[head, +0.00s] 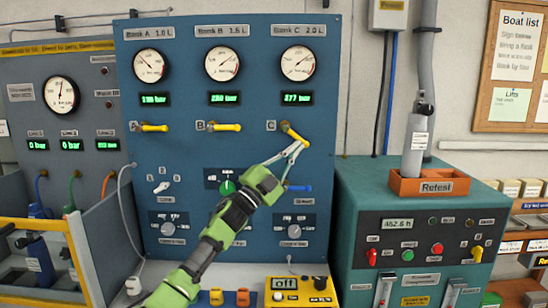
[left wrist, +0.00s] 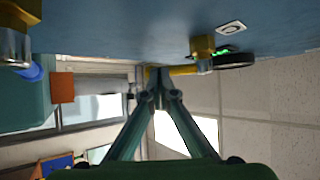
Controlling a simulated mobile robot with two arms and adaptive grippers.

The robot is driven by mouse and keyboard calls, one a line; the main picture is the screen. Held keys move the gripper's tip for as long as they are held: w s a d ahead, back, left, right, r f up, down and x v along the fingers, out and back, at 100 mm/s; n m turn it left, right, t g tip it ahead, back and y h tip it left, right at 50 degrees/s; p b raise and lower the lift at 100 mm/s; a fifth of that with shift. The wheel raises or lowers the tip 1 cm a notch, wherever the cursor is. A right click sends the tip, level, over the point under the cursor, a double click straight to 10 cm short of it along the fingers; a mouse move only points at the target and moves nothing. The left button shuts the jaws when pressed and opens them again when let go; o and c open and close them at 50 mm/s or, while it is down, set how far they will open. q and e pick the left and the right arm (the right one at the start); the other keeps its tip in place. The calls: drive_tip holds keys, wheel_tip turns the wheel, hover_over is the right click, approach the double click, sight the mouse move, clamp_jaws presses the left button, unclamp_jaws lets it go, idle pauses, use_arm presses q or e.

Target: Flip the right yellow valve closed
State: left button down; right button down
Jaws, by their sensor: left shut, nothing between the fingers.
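The right yellow valve, marked C (head: 294,134), is on the blue panel under the right gauge. Its handle slants down to the right. It also shows in the left wrist view (left wrist: 182,70), where the handle runs from its brass-coloured hub toward my fingertips. My left gripper (head: 298,147) is shut and empty, its fingertips at the low outer end of this handle. In the left wrist view the fingers (left wrist: 155,76) meet beside the handle's end; I cannot tell if they touch it. My right gripper is not in view.
Yellow valves A (head: 153,128) and B (head: 226,127) have level handles. A blue handle (head: 298,188) sits below valve C, close to my left gripper. A teal cabinet (head: 390,200) with an orange Retest tray (head: 430,186) holding a grey cylinder (head: 413,145) stands at right.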

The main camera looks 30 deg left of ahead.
use_arm(q)
drive_tip(key=d+v, duration=0.1)
drive_tip(key=v, duration=0.9)
drive_tip(key=shift+s+r+p, duration=0.2)
drive_tip(key=shift+s+p, duration=0.05)
drive_tip(key=shift+p, duration=0.2)
idle(0.3)
drive_tip(key=shift+d, duration=0.1)
idle(0.4)
